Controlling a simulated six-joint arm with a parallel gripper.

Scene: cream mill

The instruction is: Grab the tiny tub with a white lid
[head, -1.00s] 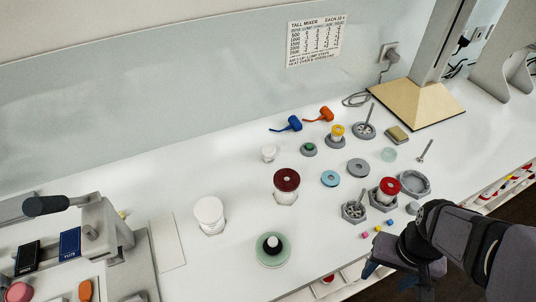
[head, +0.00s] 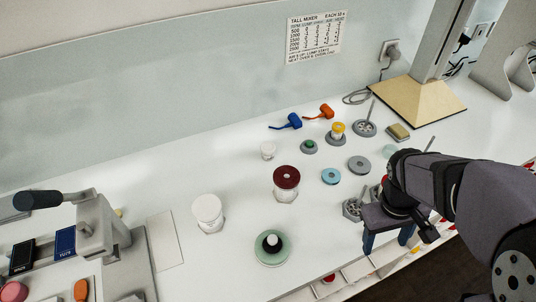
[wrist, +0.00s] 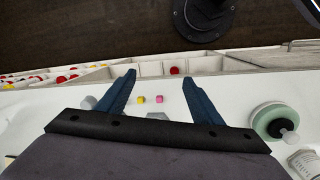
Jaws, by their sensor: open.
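The tiny tub with a white lid (head: 268,150) stands upright near the back middle of the white bench in the head view. My gripper (head: 387,243) is open and empty over the front right edge of the bench, well to the right of the tiny tub. In the wrist view, my gripper (wrist: 158,78) points toward the bench's front edge, with small yellow and pink cubes visible between its fingers. I cannot make out the tiny tub there.
A dark-red-lidded jar (head: 286,182) stands just in front of the tiny tub. A green disc (head: 272,251) with a knob lies at the front. Blue (head: 291,121) and orange (head: 325,111) tools lie behind. The bench left of the tiny tub is clear.

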